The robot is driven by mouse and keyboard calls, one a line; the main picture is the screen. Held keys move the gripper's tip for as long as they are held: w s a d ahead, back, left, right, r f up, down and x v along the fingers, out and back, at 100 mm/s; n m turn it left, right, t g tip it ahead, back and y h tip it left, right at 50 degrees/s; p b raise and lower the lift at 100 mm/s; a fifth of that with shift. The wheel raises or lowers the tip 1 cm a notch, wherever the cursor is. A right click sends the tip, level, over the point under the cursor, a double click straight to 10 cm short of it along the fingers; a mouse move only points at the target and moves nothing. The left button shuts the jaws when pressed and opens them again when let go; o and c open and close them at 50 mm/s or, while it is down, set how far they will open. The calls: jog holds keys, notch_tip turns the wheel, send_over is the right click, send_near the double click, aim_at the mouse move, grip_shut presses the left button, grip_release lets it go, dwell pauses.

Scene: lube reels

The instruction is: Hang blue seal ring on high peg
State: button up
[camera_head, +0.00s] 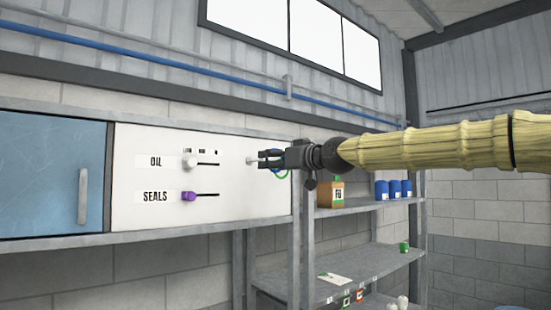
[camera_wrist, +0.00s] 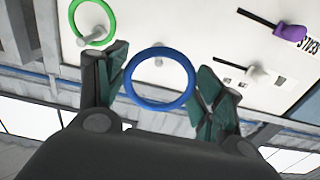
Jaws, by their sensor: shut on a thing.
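The blue seal ring (camera_wrist: 134,92) is held between the two fingers of my gripper (camera_wrist: 161,75); the gripper is shut on it. In the wrist view a short pale peg (camera_wrist: 158,62) shows through the ring's opening; I cannot tell whether the ring is around it. In the head view my gripper (camera_head: 264,158) points left along the white panel, its tips beside a pale peg (camera_head: 251,160). Its fingers hide most of the blue ring there. A green ring (camera_wrist: 74,18) hangs on another peg (camera_wrist: 89,44); it also shows just below my gripper in the head view (camera_head: 284,175).
The white panel (camera_head: 140,215) carries an OIL slider with a white knob (camera_head: 189,162) and a SEALS slider with a purple knob (camera_head: 188,196). Right of it, metal shelves (camera_head: 355,208) hold a brown box (camera_head: 330,196) and blue containers (camera_head: 382,190) below my arm.

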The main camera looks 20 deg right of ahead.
jog(key=p, duration=0.4)
send_near(249, 167)
jog(key=shift+r+x, duration=0.25)
jog(key=shift+x, duration=0.9)
jog(key=shift+r+x, duration=0.25)
jog(key=shift+x, duration=0.85)
jog(key=shift+w+a+f, duration=0.3)
jog(key=shift+w+f, duration=0.3)
jog(key=shift+w, duration=0.3)
jog(key=o, duration=0.8)
jog(key=shift+o, duration=0.2)
jog(key=shift+s, duration=0.15)
